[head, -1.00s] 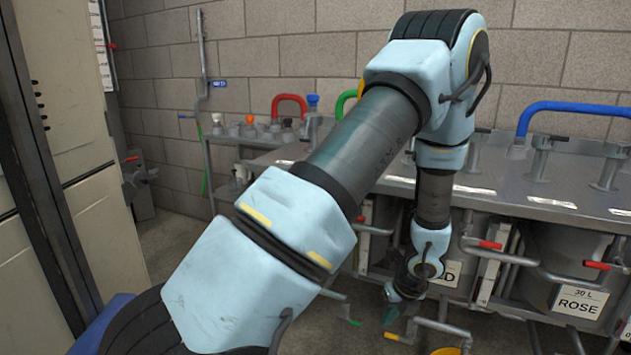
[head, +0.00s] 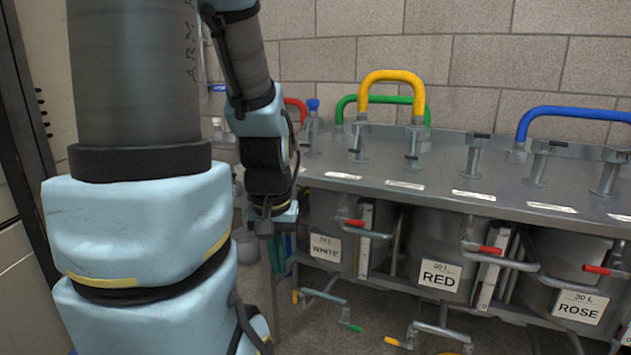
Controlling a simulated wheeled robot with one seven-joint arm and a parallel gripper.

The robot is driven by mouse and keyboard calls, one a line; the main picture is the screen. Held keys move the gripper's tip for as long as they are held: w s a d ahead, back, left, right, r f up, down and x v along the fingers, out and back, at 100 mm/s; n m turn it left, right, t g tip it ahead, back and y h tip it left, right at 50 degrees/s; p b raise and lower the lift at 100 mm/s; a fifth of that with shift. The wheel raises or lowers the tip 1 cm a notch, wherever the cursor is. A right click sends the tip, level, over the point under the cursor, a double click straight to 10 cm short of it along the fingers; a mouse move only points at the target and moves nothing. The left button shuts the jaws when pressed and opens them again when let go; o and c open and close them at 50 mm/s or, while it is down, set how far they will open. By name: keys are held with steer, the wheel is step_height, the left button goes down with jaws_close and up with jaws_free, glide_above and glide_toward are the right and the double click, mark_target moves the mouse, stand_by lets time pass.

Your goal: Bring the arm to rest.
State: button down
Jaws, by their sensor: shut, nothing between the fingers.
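My arm fills the left side of the head view. Its thick lower links stand upright in the foreground, and its upper part runs out of the top of the picture. The forearm comes back down from the top, with the wrist low. My gripper (head: 265,226) hangs below the wrist, left of the bench's front edge, shut and holding nothing. Its fingertips are small and dark, seen partly from behind.
The steel bench (head: 462,165) spans the right, carrying yellow (head: 391,76), green (head: 385,99) and blue (head: 575,112) pipe bends. Below are tanks labelled WHITE (head: 325,248), RED (head: 439,275) and ROSE (head: 578,306), with protruding valve pipes. A dark door frame (head: 38,170) stands left.

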step_height(320, 180, up, 20)
steer(key=p, duration=1.9)
steer(key=shift+w+r, duration=0.15)
steer(key=shift+r, duration=0.05)
